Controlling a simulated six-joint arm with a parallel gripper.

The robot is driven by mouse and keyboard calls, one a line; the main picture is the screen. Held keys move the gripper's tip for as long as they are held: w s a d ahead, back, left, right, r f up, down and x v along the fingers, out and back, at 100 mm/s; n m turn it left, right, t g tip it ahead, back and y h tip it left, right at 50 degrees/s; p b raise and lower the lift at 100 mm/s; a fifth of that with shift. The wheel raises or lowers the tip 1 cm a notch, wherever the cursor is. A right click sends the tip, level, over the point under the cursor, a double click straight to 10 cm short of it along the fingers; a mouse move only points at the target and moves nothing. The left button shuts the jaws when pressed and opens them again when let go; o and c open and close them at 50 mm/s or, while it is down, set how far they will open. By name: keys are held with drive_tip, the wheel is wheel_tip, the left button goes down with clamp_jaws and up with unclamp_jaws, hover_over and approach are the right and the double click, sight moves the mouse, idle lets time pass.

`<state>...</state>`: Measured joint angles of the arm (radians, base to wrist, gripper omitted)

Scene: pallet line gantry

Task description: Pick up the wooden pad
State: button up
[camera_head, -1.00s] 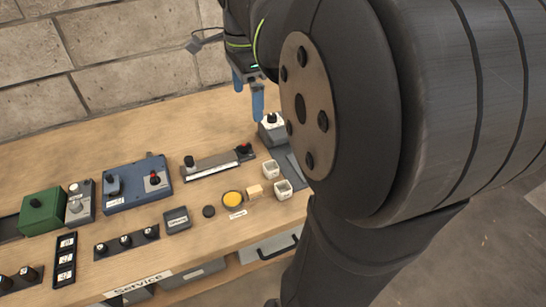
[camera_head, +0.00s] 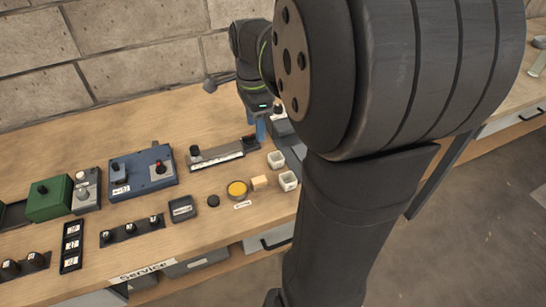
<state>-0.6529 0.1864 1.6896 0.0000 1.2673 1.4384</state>
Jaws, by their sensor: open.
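The wooden pad (camera_head: 259,183) is a small pale tan block on the wooden workbench (camera_head: 110,147). It lies just right of a round yellow disc (camera_head: 237,190) and left of two small white cups. My gripper (camera_head: 260,129) has blue fingers and hangs above the back of the bench, above the pad in the picture and apart from it. It is open, and I see nothing held. The fingers are seen small and partly overlapped by the gripper body.
Close to the pad are the white cups (camera_head: 276,160) (camera_head: 288,181), a black puck (camera_head: 213,201) and a dark labelled box (camera_head: 182,208). A slide strip (camera_head: 216,156) lies behind. Blue (camera_head: 142,172) and green (camera_head: 49,199) control boxes stand to the left. The back left bench is clear.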

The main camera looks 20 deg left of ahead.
sight(259, 180)
drive_tip(key=f, duration=2.1)
drive_tip(key=shift+s+d, duration=0.15)
drive_tip(key=shift+s, duration=0.15)
drive_tip(key=c, duration=1.1)
drive_tip(key=shift+o, duration=0.2)
drive_tip(key=shift+r, duration=0.15)
drive_tip(key=shift+r, duration=0.5)
drive_tip(key=r, duration=0.2)
drive_tip(key=d+r, duration=0.1)
drive_tip(key=shift+w+r, duration=0.1)
drive_tip(key=shift+r, duration=0.25)
drive_tip(key=d+r, duration=0.6)
drive_tip(key=d, duration=0.4)
drive_tip(key=shift+w+d, duration=0.35)
drive_tip(key=shift+w, duration=0.1)
